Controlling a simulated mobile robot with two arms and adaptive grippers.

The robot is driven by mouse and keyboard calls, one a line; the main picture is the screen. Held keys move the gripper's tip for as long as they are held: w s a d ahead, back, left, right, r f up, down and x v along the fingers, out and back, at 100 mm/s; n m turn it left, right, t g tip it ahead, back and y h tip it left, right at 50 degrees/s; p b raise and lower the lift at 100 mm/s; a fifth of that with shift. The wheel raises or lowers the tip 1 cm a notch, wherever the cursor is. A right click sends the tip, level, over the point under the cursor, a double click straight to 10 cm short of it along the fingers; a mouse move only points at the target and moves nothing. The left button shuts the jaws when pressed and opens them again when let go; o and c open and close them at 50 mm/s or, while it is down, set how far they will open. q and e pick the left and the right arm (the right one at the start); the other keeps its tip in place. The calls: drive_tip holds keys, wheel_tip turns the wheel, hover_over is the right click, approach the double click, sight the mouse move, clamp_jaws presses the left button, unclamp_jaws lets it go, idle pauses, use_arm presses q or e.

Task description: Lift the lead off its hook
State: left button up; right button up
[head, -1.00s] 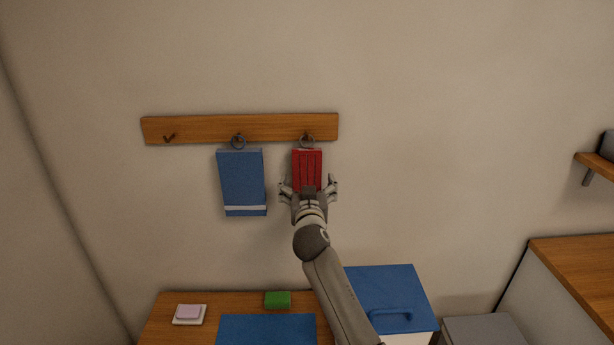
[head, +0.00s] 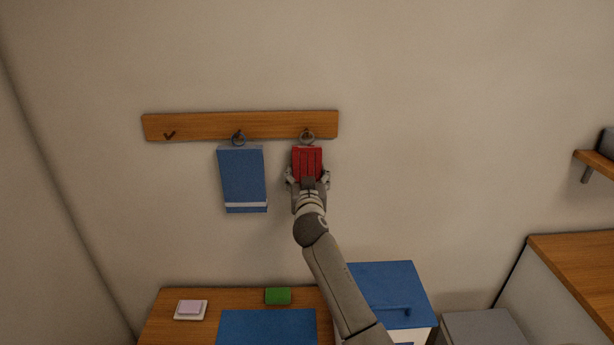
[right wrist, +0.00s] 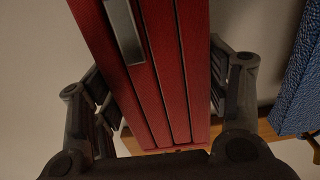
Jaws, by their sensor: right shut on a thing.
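The lead (head: 307,160) is a folded red bundle that hangs by a ring from the right hook (head: 307,136) of a wooden rail (head: 270,126). My right gripper (head: 308,178) is shut on the lower part of the lead, with a finger on each side. In the right wrist view the red strips of the lead (right wrist: 165,75) run between the two fingers, with a grey metal piece on one strip. The ring is still at the hook. My left gripper is not in view.
A blue towel (head: 243,178) with a white stripe hangs from the middle hook, close to the lead's left. Below are a wooden table top (head: 160,325) with a green block (head: 278,296), and a blue-lidded box (head: 385,285).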

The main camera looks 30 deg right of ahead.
sight(307, 170)
drive_tip(key=shift+c, duration=0.5)
drive_tip(key=shift+r, duration=0.25)
drive_tip(key=shift+r+p, duration=0.85)
drive_tip(key=shift+r, duration=0.15)
drive_tip(key=shift+p+v, duration=0.65)
drive_tip(key=shift+v, duration=1.95)
drive_tip(key=shift+s+a, duration=0.25)
drive_tip(key=shift+s, duration=0.15)
